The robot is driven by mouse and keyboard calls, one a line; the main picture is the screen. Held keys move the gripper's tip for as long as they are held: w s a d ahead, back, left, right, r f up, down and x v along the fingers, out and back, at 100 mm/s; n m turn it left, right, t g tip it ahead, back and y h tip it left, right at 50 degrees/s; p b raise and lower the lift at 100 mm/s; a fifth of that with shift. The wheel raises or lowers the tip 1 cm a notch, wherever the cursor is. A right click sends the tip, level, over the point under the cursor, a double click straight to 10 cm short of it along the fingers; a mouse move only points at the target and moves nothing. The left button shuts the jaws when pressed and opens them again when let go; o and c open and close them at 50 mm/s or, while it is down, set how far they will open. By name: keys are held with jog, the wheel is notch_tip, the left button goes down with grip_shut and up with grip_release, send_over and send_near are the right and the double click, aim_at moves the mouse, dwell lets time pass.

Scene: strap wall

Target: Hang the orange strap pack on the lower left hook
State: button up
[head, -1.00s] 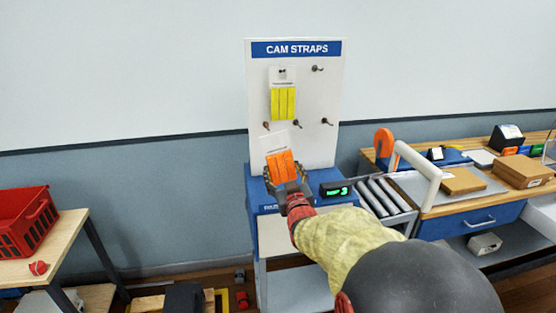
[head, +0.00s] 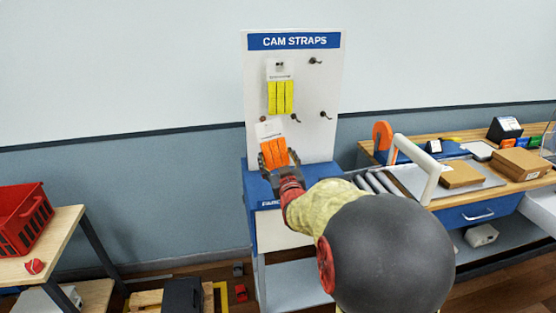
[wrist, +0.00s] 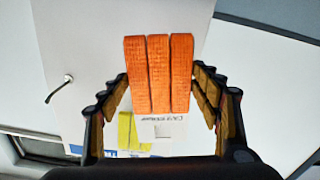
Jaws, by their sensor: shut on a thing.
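The orange strap pack (head: 274,152) has orange straps below a white card (head: 268,130). In the head view it is in front of the lower part of the board, slightly tilted. My gripper (head: 280,170) is shut on its lower part. In the wrist view the orange straps (wrist: 158,70) stand between my fingers (wrist: 162,90), and the white card is largely behind them. The lower left hook (head: 264,118) shows just above the card's top edge. I cannot tell whether the card touches it.
A yellow strap pack (head: 281,97) hangs on the upper left hook of the white board (head: 305,145). The upper right hook (head: 315,61), lower middle hook (head: 295,118) and lower right hook (head: 325,115) are bare. A blue counter (head: 255,185) stands below.

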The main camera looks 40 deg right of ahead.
jog(key=shift+p+x, duration=0.6)
jog(key=shift+x, duration=1.7)
jog(key=shift+w+d+f+b, duration=0.25)
jog(key=shift+w+f+b, duration=0.2)
jog(key=shift+f+b, duration=0.25)
jog(key=shift+w+b, duration=0.15)
jog(key=shift+b, duration=0.2)
jog(key=shift+d, duration=0.1)
jog(key=o, duration=1.2)
